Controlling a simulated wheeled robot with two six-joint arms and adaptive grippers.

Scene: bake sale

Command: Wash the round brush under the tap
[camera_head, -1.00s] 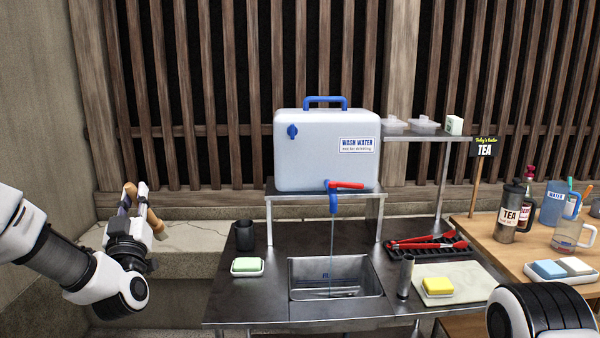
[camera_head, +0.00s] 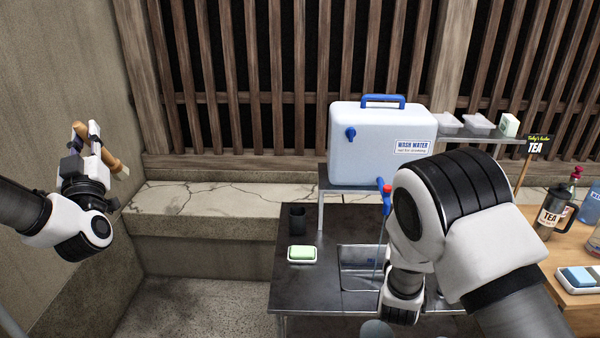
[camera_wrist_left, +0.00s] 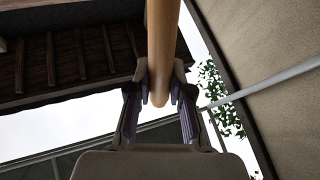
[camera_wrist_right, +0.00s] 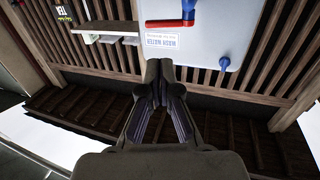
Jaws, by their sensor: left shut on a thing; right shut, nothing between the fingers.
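My left gripper (camera_head: 92,155) is at the far left, raised, away from the sink. It is shut on a wooden handle, which I take to be the round brush (camera_head: 97,146); the handle also fills the top middle of the left wrist view (camera_wrist_left: 160,45).
The wash water tank (camera_head: 375,150) stands on a raised shelf. A black cup (camera_head: 297,217) and a green sponge on a white dish (camera_head: 302,253) are left of the sink. My right arm hides much of the metal table's right side. A wooden tea table (camera_head: 545,250) stands right.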

